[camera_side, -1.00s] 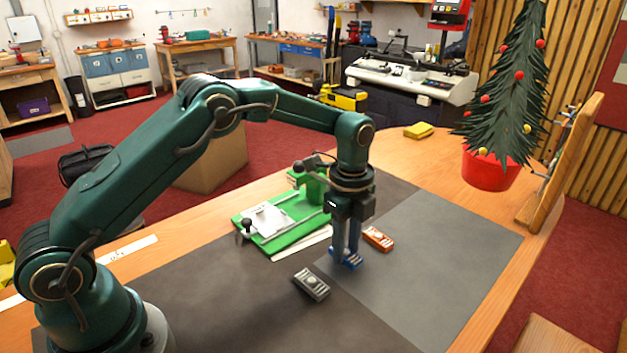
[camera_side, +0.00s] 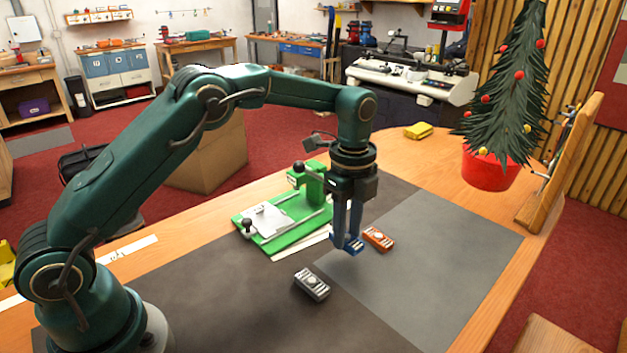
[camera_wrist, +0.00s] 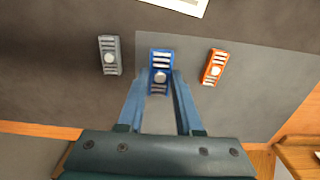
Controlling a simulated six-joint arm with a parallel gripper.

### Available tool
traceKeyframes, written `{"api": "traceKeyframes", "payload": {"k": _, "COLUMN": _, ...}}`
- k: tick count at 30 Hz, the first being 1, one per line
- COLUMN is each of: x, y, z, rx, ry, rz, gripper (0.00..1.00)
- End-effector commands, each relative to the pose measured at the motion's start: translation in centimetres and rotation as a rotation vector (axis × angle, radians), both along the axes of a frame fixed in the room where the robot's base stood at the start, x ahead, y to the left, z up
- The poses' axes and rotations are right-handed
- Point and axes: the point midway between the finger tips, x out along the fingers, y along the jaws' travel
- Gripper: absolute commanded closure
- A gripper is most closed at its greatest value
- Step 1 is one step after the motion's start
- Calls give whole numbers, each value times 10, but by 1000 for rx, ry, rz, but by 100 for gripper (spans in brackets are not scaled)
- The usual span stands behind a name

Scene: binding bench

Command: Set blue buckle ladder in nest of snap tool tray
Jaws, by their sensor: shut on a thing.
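The blue buckle ladder (camera_side: 352,246) is between the fingertips of my gripper (camera_side: 346,240), which is shut on it. In the side view it hangs a little above the mat. In the wrist view the blue buckle ladder (camera_wrist: 161,66) lies between the two blue fingers (camera_wrist: 160,85), its slats and round pale knob showing. The green snap tool (camera_side: 305,205) stands left of my gripper, with a pale tray (camera_side: 268,219) on its base. The tray's nest is too small to make out, and my gripper is to the right of it.
A grey buckle ladder (camera_side: 312,285) lies on the mat in front, and an orange one (camera_side: 378,238) lies just right of my gripper. Both show in the wrist view, grey (camera_wrist: 110,55) left and orange (camera_wrist: 214,67) right. A potted tree (camera_side: 490,170) stands back right. The lighter mat (camera_side: 440,260) is mostly clear.

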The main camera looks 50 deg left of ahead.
Motion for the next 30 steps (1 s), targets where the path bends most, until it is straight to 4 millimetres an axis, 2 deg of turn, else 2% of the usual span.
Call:
{"api": "traceKeyframes", "payload": {"k": 4, "x": -1, "y": 10, "z": 18, "rx": -1, "ry": -6, "rz": 73, "gripper": 100}}
{"api": "traceKeyframes", "payload": {"k": 7, "x": -9, "y": 26, "z": 44, "rx": -1, "ry": -9, "rz": 214, "gripper": 100}}
{"api": "traceKeyframes", "payload": {"k": 12, "x": -38, "y": 51, "z": 85, "rx": -2, "ry": -6, "rz": 576, "gripper": 100}}
{"api": "traceKeyframes", "payload": {"k": 15, "x": -56, "y": 59, "z": 99, "rx": -2, "ry": -5, "rz": 772, "gripper": 100}}
{"api": "traceKeyframes", "payload": {"k": 24, "x": -94, "y": 71, "z": 116, "rx": 0, "ry": -2, "rz": 1171, "gripper": 100}}
{"api": "traceKeyframes", "payload": {"k": 28, "x": -107, "y": 74, "z": 118, "rx": 0, "ry": -1, "rz": 1283, "gripper": 100}}
{"api": "traceKeyframes", "payload": {"k": 30, "x": -109, "y": 78, "z": 117, "rx": 1, "ry": 0, "rz": 1260, "gripper": 100}}
